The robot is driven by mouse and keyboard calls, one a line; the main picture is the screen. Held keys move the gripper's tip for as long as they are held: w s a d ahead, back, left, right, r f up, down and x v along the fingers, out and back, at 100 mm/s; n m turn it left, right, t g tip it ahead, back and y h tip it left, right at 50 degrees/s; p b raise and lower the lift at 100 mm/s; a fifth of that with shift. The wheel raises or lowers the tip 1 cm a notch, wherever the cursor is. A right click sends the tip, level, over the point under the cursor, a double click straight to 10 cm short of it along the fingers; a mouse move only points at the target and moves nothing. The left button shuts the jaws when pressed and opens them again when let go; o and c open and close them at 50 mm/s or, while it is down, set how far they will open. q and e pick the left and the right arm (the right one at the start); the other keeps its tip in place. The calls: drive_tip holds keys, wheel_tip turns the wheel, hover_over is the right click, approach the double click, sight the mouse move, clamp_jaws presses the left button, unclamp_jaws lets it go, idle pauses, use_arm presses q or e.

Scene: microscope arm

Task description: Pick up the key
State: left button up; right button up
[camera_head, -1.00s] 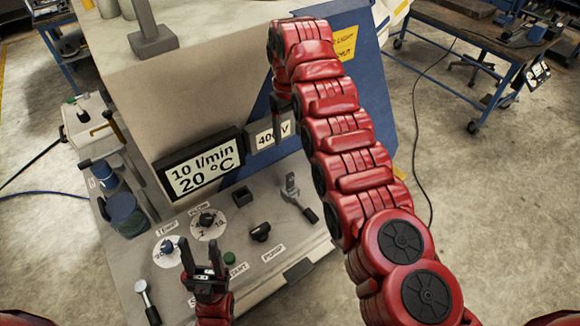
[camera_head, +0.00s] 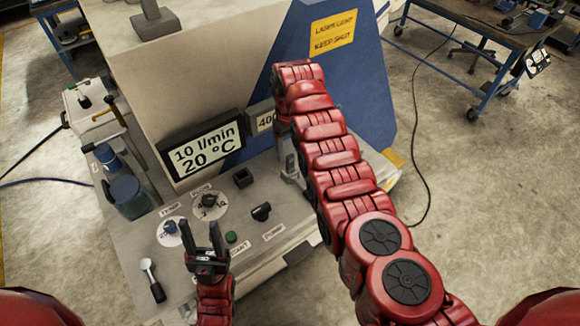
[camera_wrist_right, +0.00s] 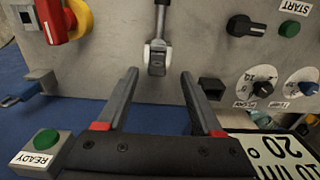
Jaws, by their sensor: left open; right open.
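In the head view my right arm hides most of this key, and the right gripper (camera_head: 287,150) is only partly visible above the panel's right side. My left gripper (camera_head: 216,226) is open and empty, fingers up, over the panel's front, near the dials.
Dials (camera_head: 209,202), a black knob (camera_head: 261,212) and a green button (camera_head: 231,237) are on the panel. The display (camera_head: 202,156) stands behind. A red and yellow switch (camera_wrist_right: 62,18) and READY box (camera_wrist_right: 43,150) are near my right gripper.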

sight(290, 156)
drive_tip(key=f+b, duration=0.1)
drive_tip(key=f, duration=0.1)
drive_tip(key=f+b, duration=0.1)
drive_tip(key=f, duration=0.1)
drive_tip(key=shift+w+d, duration=0.15)
drive_tip(key=shift+w, duration=0.05)
drive_tip(key=shift+r, duration=0.1)
clamp_jaws()
idle(1.1)
